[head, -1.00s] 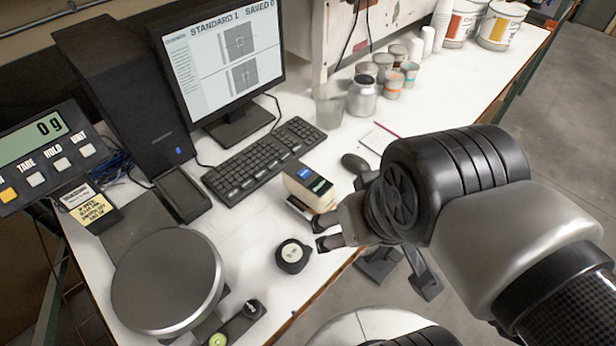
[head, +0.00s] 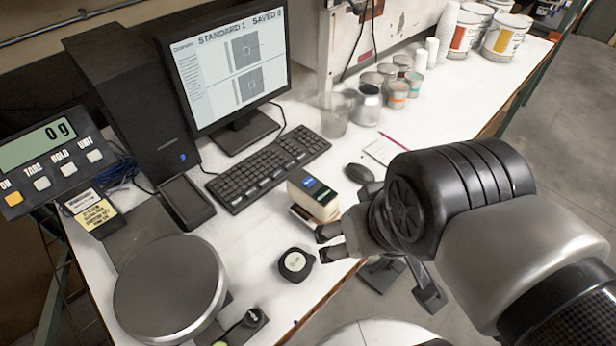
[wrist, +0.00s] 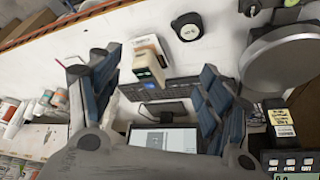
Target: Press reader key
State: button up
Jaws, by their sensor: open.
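The reader (head: 325,207) is a small cream device with a dark top face showing a blue patch and a green patch. It stands on the white bench in front of the keyboard. I cannot make out which part of its top is the key. My gripper (head: 327,243) is open and empty, just on the near side of the reader; I cannot tell if they touch. In the wrist view the spread fingers (wrist: 155,88) frame the reader (wrist: 146,60), which lies between them nearer the left finger.
A round black puck-like object (head: 295,264) lies beside my fingertips. A round scale plate (head: 168,287) is at the left. Cans (head: 367,104) and a clear cup (head: 334,115) stand at the back.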

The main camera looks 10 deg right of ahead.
jog(key=shift+c, duration=0.3)
grip_shut()
dwell(0.6)
dwell(1.1)
